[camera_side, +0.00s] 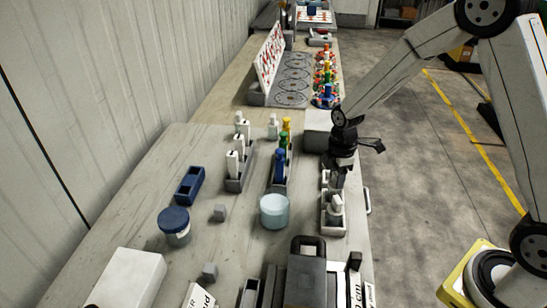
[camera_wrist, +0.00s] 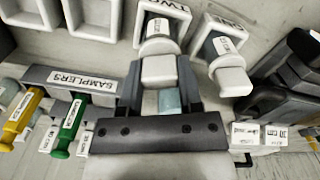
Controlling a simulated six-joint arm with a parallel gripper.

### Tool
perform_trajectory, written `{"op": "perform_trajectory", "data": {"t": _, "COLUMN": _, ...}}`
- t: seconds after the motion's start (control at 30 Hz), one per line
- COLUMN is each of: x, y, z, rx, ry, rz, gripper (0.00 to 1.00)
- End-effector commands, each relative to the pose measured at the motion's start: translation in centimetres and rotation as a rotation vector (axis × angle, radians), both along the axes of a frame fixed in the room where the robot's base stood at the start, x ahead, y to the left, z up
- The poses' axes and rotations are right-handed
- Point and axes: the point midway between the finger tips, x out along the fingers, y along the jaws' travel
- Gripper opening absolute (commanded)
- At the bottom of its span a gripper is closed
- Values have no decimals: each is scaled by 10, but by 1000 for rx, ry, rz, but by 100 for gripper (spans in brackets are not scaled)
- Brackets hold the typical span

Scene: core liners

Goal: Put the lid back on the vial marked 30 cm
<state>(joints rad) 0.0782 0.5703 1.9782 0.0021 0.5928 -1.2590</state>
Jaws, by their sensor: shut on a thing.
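My gripper (camera_wrist: 158,84) points down over the right-hand side of the bench in the side view (camera_side: 343,165). It is shut on a small pale, blocky piece (camera_wrist: 158,72), which looks like a lid. A light blue patch shows between the fingers below it. Just beyond the held piece, a white-capped vial with a label (camera_wrist: 157,27) lies in a pale tray slot; whether they touch is unclear. A second labelled vial (camera_wrist: 221,46) with a rounded white end lies to its right. A small white label (camera_wrist: 277,132) at right reads 30 cm; which vial it belongs to is unclear.
A samplers rack (camera_wrist: 75,78) with yellow and green samplers stands left of the gripper in the wrist view. In the side view, a pale blue round pot (camera_side: 274,212), a blue-lidded jar (camera_side: 174,226) and a dark box (camera_side: 305,280) stand nearby.

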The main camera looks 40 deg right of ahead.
Motion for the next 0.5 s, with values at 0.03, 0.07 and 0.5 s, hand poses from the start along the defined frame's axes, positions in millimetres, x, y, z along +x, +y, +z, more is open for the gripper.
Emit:
{"op": "perform_trajectory", "data": {"t": 0.03, "x": 0, "y": 0, "z": 0, "rx": 0, "ry": 0, "rz": 0, "gripper": 0}}
{"op": "perform_trajectory", "data": {"t": 0.07, "x": 0, "y": 0, "z": 0, "rx": 0, "ry": 0, "rz": 0, "gripper": 0}}
{"op": "perform_trajectory", "data": {"t": 0.5, "x": 0, "y": 0, "z": 0, "rx": 0, "ry": 0, "rz": 0, "gripper": 86}}
